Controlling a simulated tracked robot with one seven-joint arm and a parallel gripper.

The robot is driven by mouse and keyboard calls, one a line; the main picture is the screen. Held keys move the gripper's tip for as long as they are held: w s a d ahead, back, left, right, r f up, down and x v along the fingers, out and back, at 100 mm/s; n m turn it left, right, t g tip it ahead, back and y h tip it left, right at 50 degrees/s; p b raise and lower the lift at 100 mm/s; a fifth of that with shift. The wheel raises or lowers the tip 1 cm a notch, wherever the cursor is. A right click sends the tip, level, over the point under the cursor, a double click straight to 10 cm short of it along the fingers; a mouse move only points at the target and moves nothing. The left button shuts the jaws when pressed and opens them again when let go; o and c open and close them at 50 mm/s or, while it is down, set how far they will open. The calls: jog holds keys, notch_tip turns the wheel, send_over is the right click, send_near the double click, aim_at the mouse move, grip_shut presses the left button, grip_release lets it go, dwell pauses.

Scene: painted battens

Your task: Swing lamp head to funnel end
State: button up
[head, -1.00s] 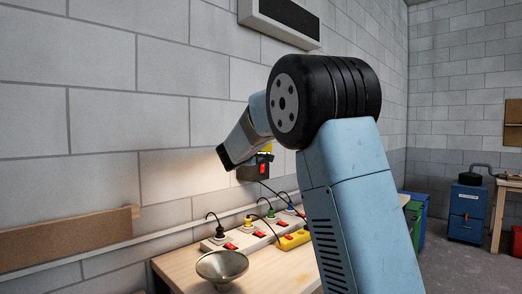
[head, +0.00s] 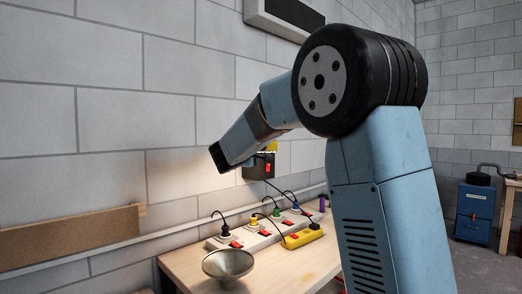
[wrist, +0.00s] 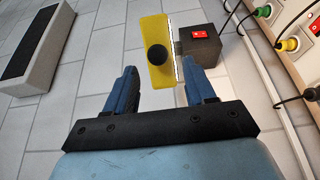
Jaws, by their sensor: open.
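The lamp head appears in the wrist view as a yellow plate (wrist: 153,32) with a round black knob (wrist: 157,55) and a bright white edge. A dark box with a red switch (wrist: 207,45) adjoins its right side. In the head view the box (head: 259,168) stands out from the wall, with a bit of yellow above it and light on the wall to its left. The metal funnel (head: 228,263) sits on the bench, lower left. My gripper (wrist: 160,82) is open; the plate's near end shows between its fingers, with no clear contact. My arm largely hides the gripper in the head view.
A power strip (head: 246,239) with several plugs and a yellow socket block (head: 303,238) lie on the bench (head: 190,262). A cable runs down from the box. A vent (head: 286,14) is above and a brown board (head: 70,238) is at left. A blue cabinet (head: 473,213) stands right.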

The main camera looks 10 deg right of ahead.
jog(key=v, duration=0.6)
jog(key=shift+s+a, duration=0.25)
jog(key=shift+s, duration=0.05)
jog(key=s+m+y, duration=0.2)
jog(key=s+y, duration=1)
jog(key=s+d+f+m+g, duration=0.3)
jog(key=s+f, duration=0.3)
jog(key=s, duration=0.3)
jog(key=s+d+f+m+g+h, duration=0.1)
jog(key=s+d+f+m+g, duration=0.2)
jog(key=s+f, duration=0.3)
jog(key=s+d+f+m+g+h, duration=0.1)
jog(key=s+d+f+m+g, duration=0.2)
jog(key=s, duration=1)
notch_tip(320, 180, down, 3)
jog(key=shift+s+f, duration=0.2)
jog(key=shift+d, duration=0.1)
